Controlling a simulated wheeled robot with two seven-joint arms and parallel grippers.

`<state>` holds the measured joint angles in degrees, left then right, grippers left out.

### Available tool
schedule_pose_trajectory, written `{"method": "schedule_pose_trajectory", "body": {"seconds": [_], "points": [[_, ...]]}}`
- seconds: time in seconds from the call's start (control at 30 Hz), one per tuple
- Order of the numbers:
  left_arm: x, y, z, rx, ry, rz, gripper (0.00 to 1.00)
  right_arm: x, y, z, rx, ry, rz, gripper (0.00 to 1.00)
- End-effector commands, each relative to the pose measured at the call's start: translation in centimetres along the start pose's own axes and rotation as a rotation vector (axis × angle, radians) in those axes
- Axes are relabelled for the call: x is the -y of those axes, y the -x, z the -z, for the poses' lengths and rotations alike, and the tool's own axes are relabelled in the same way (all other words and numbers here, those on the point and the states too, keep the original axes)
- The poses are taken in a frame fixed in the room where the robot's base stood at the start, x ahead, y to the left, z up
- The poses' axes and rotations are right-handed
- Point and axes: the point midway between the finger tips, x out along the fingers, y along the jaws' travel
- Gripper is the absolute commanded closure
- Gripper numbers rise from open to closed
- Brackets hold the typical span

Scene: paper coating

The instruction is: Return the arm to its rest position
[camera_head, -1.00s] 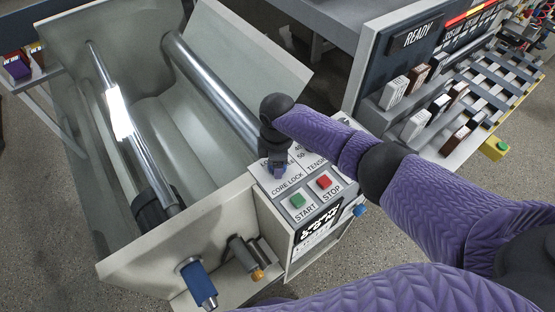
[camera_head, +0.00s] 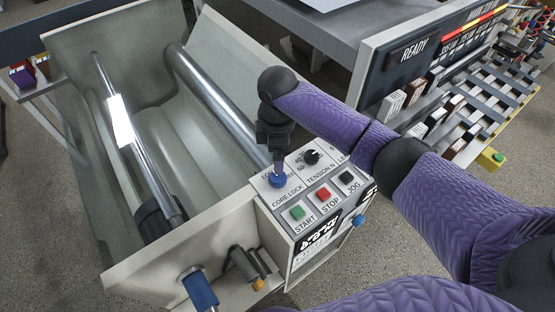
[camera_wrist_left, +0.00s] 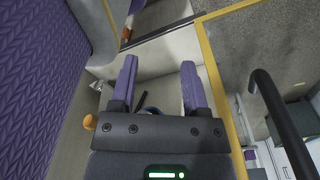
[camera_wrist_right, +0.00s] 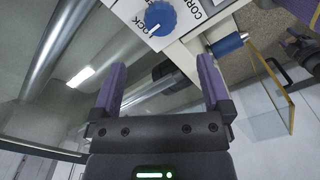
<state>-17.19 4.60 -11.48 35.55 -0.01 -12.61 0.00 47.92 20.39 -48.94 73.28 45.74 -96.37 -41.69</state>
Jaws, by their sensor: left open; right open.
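My right arm (camera_head: 330,115) reaches in from the right over the control panel (camera_head: 281,200). Its gripper (camera_head: 279,160) points down just above the blue core lock knob (camera_head: 277,181). In the right wrist view the right gripper (camera_wrist_right: 162,62) is open, with nothing between its fingers, and the blue knob (camera_wrist_right: 160,18) lies beyond the fingertips. My left gripper is outside the head view. In the left wrist view the left gripper (camera_wrist_left: 157,65) is open and empty, with pale panels and floor beyond it.
The machine's trough holds a shiny roller (camera_head: 121,122) and a second roller (camera_head: 215,105). Green start (camera_head: 298,213), red stop (camera_head: 323,193) and black jog (camera_head: 347,178) buttons sit near the knob. A blue handle (camera_head: 200,291) sticks out in front. A READY board (camera_head: 411,50) and rack stand right.

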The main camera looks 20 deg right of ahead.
Motion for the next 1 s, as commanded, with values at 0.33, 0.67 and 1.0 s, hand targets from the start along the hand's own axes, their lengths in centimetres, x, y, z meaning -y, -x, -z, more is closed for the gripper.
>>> {"method": "schedule_pose_trajectory", "body": {"seconds": [0.33,0.67,1.0], "points": [[0.0,0.0,0.0,0.000,0.000,0.000,0.41,0.0,0.5,0.0,0.001,-0.001,0.000,0.01],[0.0,0.0,0.0,0.000,0.001,0.000,0.41,5.3,-2.9,2.5,-0.104,-0.077,0.007,0.01],[0.0,0.0,-0.1,0.002,0.001,0.000,0.41,15.0,-4.6,0.5,-0.304,-0.646,-0.058,0.01]]}}
